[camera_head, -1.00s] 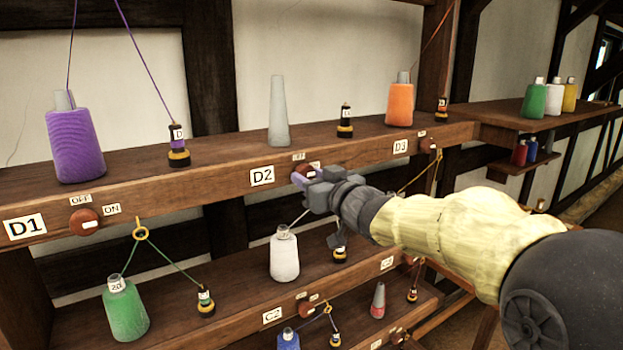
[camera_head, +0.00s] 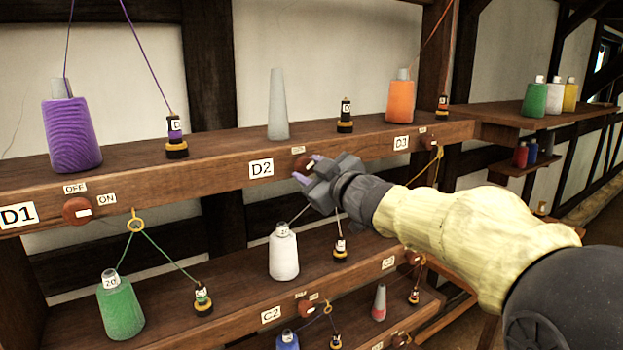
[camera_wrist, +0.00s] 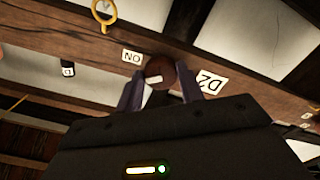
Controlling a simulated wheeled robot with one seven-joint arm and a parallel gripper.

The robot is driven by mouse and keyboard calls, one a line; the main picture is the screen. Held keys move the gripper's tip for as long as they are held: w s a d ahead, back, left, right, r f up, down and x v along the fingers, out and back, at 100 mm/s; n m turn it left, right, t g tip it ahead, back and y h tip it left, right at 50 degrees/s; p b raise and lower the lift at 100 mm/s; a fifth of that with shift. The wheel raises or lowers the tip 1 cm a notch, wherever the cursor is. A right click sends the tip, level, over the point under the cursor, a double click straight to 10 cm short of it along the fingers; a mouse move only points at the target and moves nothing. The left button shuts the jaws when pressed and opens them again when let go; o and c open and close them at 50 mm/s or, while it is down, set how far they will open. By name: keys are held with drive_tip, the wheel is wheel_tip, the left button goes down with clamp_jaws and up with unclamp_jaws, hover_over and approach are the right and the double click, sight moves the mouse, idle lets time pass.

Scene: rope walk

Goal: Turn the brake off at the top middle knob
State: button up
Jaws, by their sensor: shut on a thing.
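The top middle knob (camera_head: 301,163) is a round red-brown knob on the top beam, just right of the D2 plate (camera_head: 261,169). An OFF label (camera_head: 299,150) sits above it. In the wrist view the knob (camera_wrist: 160,71) lies between my fingertips, with a white mark near its lower edge. The upside-down ON label (camera_wrist: 132,57) is to its left and the D2 plate (camera_wrist: 211,82) to its right. My gripper (camera_head: 311,171) is shut on the knob, tilted in the head view, and partly hides it. It also shows in the wrist view (camera_wrist: 160,84).
The D1 knob (camera_head: 77,210) is on the same beam at left, its white mark toward ON. A grey cone (camera_head: 278,105), a purple spool (camera_head: 71,130) and an orange spool (camera_head: 400,101) stand on the shelf above.

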drive_tip(key=n+b, duration=0.3)
drive_tip(key=n, duration=0.3)
drive_tip(key=shift+f, duration=0.15)
drive_tip(key=n+b, duration=0.2)
drive_tip(key=n, duration=0.3)
drive_tip(key=shift+n, duration=0.3)
drive_tip(key=o, duration=1)
drive_tip(key=shift+r, duration=0.2)
drive_tip(key=b+v, duration=0.2)
drive_tip(key=v, duration=1.5)
drive_tip(key=shift+s+d+b, duration=0.15)
drive_tip(key=shift+d+b, duration=0.05)
drive_tip(key=shift+b, duration=0.1)
